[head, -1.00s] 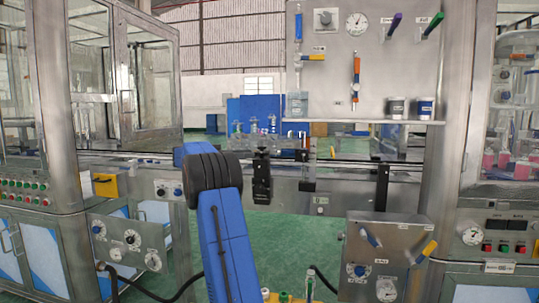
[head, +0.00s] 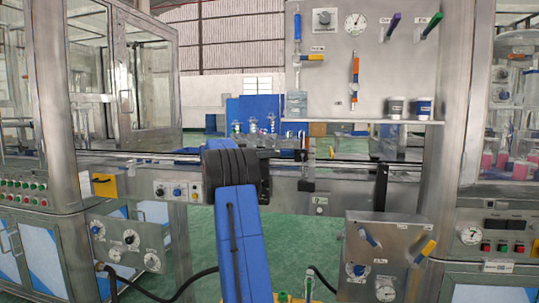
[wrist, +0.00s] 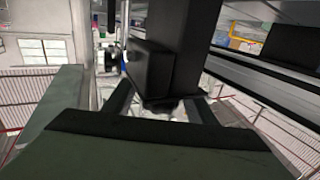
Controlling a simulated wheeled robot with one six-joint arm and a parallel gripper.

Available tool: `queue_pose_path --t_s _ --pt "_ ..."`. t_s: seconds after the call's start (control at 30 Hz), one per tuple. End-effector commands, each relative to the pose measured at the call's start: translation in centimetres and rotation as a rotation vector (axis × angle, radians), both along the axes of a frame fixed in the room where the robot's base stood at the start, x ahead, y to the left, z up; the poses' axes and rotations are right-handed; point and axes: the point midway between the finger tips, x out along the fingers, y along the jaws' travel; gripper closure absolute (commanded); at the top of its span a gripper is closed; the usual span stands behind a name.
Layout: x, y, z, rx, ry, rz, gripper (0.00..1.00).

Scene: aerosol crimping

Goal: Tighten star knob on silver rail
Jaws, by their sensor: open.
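The silver rail (head: 345,163) runs across the head view behind my arm; a long metal rail (wrist: 250,88) also slants across the right of the wrist view. A black bracket (head: 265,178) on the rail is mostly hidden behind my wrist. In the wrist view this dark block (wrist: 185,50) stands close ahead. A dark, rounded part under it, perhaps the star knob (wrist: 160,104), lies between the fingers; its shape is too dark to be sure. My gripper (wrist: 158,94) is open, one finger on each side of that part. Contact cannot be told. The head view hides the fingers.
A grey control box (head: 390,255) stands front right. A panel with dials (head: 128,243) is at left.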

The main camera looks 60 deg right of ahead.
Motion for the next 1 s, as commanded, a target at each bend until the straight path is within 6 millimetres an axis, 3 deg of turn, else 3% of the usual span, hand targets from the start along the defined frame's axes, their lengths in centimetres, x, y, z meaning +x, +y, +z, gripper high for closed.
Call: queue_pose_path --t_s 0.07,0.1,0.27,1.0 --pt "0.00 0.01 0.01 0.000 0.000 0.000 0.49" --pt "0.00 0.01 0.01 0.000 0.000 0.000 0.54" --pt "0.01 0.01 0.01 0.000 0.000 0.000 0.90" --pt "-0.64 0.74 0.07 -0.002 -0.001 -0.267 0.90"
